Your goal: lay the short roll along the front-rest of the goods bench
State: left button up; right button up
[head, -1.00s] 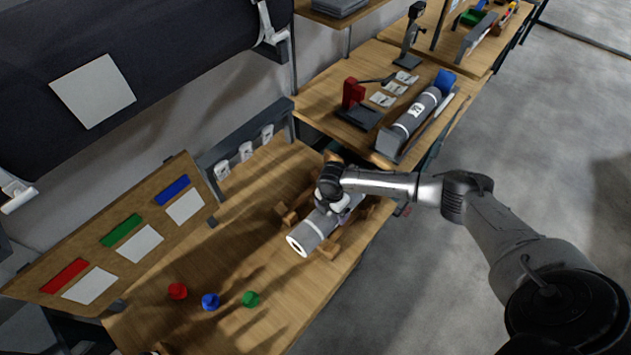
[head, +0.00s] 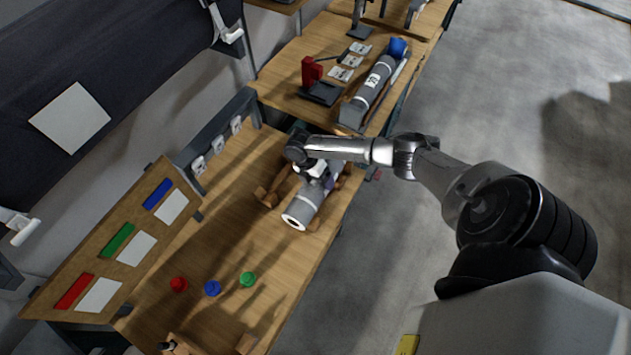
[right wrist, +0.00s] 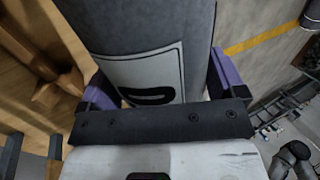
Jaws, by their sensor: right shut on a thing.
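The short grey roll (head: 301,210) has white bands and a hollow near end. It is at the wooden cradle (head: 267,196) on the wooden bench (head: 225,235). My right gripper (head: 318,178) is around the roll's middle from above. In the right wrist view its purple fingers (right wrist: 157,88) are shut on both sides of the grey roll (right wrist: 145,22), which bears a white label. Whether the roll rests on the cradle or is just clear of it, I cannot tell. More wooden rest pieces (head: 245,343) show at the bottom edge. My left gripper is not in view.
Red (head: 178,284), blue (head: 212,288) and green (head: 248,279) knobs stand on the bench. A board with coloured strips (head: 117,240) leans behind them. Another grey roll (head: 372,88) lies on the farther bench, near a red device (head: 311,72). Open floor (head: 480,90) is at right.

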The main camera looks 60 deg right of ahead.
dwell(0.3)
jog(key=shift+f, duration=0.15)
notch_tip(320, 180, down, 3)
jog(key=shift+f+b, duration=0.1)
jog(key=shift+b, duration=1)
jog(key=shift+f+b, duration=2.15)
jog(key=shift+f, duration=0.75)
jog(key=o, duration=0.9)
jog(key=shift+c, duration=0.2)
